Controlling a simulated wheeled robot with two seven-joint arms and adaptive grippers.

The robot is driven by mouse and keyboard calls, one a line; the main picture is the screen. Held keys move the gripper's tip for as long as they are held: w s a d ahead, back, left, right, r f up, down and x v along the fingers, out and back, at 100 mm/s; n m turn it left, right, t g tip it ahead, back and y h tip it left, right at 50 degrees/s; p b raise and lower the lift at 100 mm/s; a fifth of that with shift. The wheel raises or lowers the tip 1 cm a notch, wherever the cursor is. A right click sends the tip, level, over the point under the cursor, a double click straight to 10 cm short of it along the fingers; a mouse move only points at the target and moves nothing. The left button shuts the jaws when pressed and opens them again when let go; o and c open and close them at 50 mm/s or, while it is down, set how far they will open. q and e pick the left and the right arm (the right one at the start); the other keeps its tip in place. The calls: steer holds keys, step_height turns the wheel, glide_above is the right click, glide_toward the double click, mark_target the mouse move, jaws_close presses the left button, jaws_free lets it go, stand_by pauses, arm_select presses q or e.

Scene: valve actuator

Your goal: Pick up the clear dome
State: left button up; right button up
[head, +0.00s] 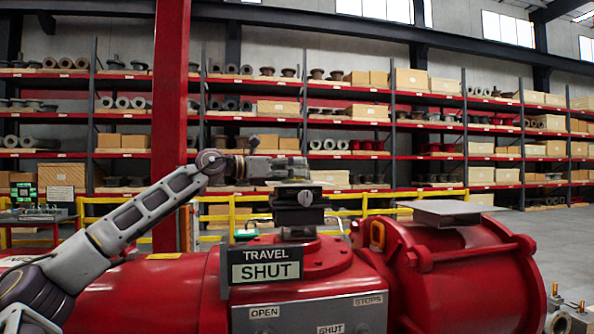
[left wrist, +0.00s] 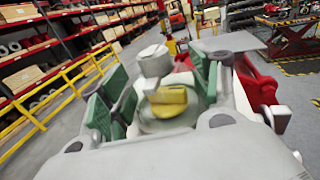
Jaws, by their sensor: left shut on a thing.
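My left gripper (head: 290,169) reaches in from the left over the top of the red valve actuator (head: 330,262). In the left wrist view its green-padded fingers (left wrist: 165,92) stand on both sides of the clear dome (left wrist: 150,122). The gripper is shut on the dome. A yellow indicator (left wrist: 172,101) and a grey, rounded piece (left wrist: 155,62) show between the fingers. In the head view the gripper is just above the black indicator housing (head: 298,208), and the dome is hard to make out there. I cannot tell whether the dome still touches the housing. My right gripper is not in view.
A sign reading TRAVEL SHUT (head: 265,264) stands at the actuator's front. A flat grey plate (head: 440,212) sits over the red cylinder on the right. A yellow railing (head: 345,201) and loaded shelves (head: 330,125) are behind.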

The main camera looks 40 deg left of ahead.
arm_select(q)
steer(key=shift+r, duration=0.15)
steer(key=shift+r+p, duration=0.35)
steer(key=shift+r, duration=0.4)
step_height(320, 180, up, 16)
steer(key=p, duration=0.2)
steer(key=shift+r, duration=0.1)
stand_by(0.4)
stand_by(0.6)
